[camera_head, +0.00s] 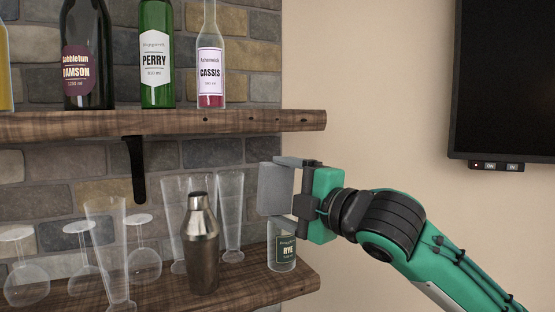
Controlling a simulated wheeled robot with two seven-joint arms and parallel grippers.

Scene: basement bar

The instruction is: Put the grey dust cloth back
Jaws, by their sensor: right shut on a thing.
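My right gripper (298,188) reaches in from the right, just in front of the right end of the lower shelf. It is shut on a flat, light grey piece that looks like the grey dust cloth (275,190). My left gripper is not in view.
The lower shelf (255,289) holds a metal shaker (200,250), tall glasses (229,215) and several upturned stemmed glasses (143,262). The upper shelf (240,122) carries several bottles. A dark screen (510,80) hangs at right.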

